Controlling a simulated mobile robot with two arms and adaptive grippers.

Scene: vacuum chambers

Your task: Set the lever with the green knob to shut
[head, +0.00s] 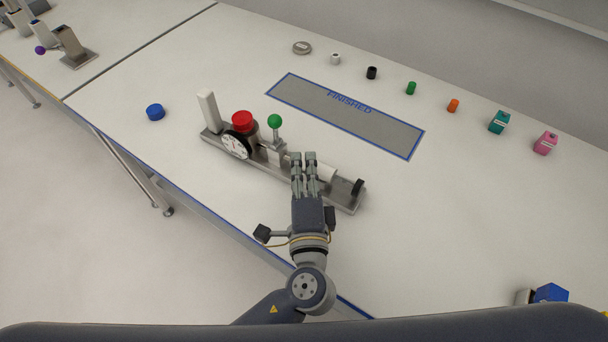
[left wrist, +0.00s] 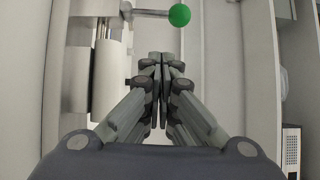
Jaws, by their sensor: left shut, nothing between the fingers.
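The lever with the green knob (head: 275,121) stands up from a metal device (head: 344,196) with a round dial and a red cap. The green knob also shows at the top of the left wrist view (left wrist: 179,15), with its rod running left to the device. My left gripper (head: 304,156) is shut and empty, over the right part of the device, to the right of and nearer than the knob. In the left wrist view its fingertips (left wrist: 161,58) are together, below the knob and apart from it. My right gripper is not in view.
The dial (head: 236,145) and red cap (head: 242,120) sit left of the lever. A blue cap (head: 155,112) lies further left. A grey FINISHED mat (head: 395,142) lies behind, with several small parts along the back.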

